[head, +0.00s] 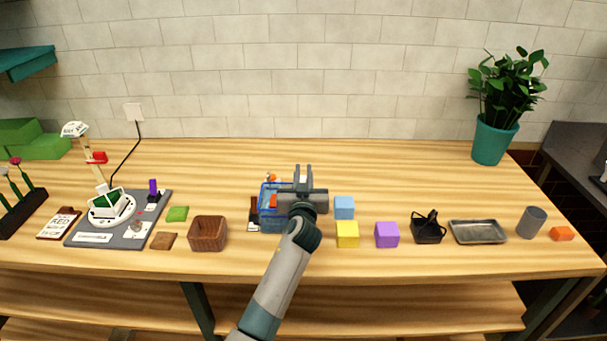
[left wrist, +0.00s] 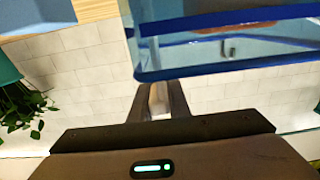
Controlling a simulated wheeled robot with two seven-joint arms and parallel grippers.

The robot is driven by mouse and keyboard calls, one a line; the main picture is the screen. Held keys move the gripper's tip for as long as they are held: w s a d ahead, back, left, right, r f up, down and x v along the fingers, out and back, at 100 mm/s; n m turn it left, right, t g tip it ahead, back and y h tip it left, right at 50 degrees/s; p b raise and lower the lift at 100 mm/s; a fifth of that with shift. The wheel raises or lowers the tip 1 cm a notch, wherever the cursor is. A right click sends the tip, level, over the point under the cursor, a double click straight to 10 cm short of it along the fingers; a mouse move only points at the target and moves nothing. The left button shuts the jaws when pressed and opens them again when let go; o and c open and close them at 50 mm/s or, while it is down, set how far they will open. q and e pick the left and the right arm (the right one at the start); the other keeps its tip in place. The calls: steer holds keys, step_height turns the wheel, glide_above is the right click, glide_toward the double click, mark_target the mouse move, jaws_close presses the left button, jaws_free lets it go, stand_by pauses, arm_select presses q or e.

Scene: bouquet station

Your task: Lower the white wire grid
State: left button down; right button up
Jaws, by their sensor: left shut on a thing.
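My left gripper (head: 303,175) is over the middle of the table, its fingers pointing away toward the wall. In the left wrist view the fingers (left wrist: 160,101) are close together with a narrow pale piece between them, taken to be part of the white wire grid; its mesh cannot be made out. A blue see-through container (head: 268,217) stands on the table just left of the gripper, partly hidden by it. It also shows in the left wrist view (left wrist: 245,66), its dark blue rim close to the fingertips. Something orange-red shows in it. My right gripper is out of view.
A brown basket (head: 208,234) stands left of the container. Blue (head: 344,207), yellow (head: 347,234) and purple (head: 387,235) blocks stand right of the gripper, then a black basket (head: 428,230) and a metal tray (head: 478,232). The table's back strip is mostly clear.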

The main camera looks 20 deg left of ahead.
arm_select(q)
steer(key=shift+f, duration=0.65)
steer(key=c, duration=1.7)
jaws_free()
steer(key=shift+f, duration=0.1)
